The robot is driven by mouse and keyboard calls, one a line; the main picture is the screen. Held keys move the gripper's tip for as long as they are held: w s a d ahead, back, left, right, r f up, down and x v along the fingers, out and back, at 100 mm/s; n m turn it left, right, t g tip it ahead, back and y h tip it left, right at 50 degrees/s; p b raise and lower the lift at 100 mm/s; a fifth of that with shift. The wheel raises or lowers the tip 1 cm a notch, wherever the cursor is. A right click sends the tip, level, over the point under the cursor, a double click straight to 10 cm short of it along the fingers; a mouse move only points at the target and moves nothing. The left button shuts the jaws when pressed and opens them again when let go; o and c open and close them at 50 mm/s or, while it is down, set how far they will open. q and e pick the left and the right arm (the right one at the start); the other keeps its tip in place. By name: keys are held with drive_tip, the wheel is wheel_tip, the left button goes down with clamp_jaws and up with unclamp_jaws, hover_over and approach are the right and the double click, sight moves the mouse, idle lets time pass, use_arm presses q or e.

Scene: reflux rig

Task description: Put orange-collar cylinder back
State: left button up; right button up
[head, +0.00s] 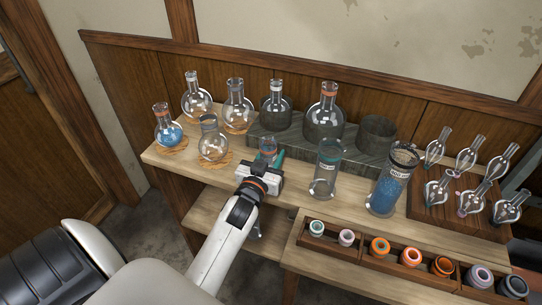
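To the right stand a clear cylinder (325,170) with a greenish top and a cylinder with blue contents (386,190) and a dark collar. My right gripper is not in view.
Round flasks (213,140) on cork rings stand at the left. Behind, a grey block (300,137) bears holders with two flasks and an empty holder (377,132). A rack of glass bulbs (460,205) is at right. A tray of collars (362,262) lies in front.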

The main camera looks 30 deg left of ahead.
use_arm(q)
drive_tip(key=o, duration=1.1)
drive_tip(key=shift+f, duration=0.15)
drive_tip(key=v, duration=1.2)
drive_tip(key=shift+b, duration=0.3)
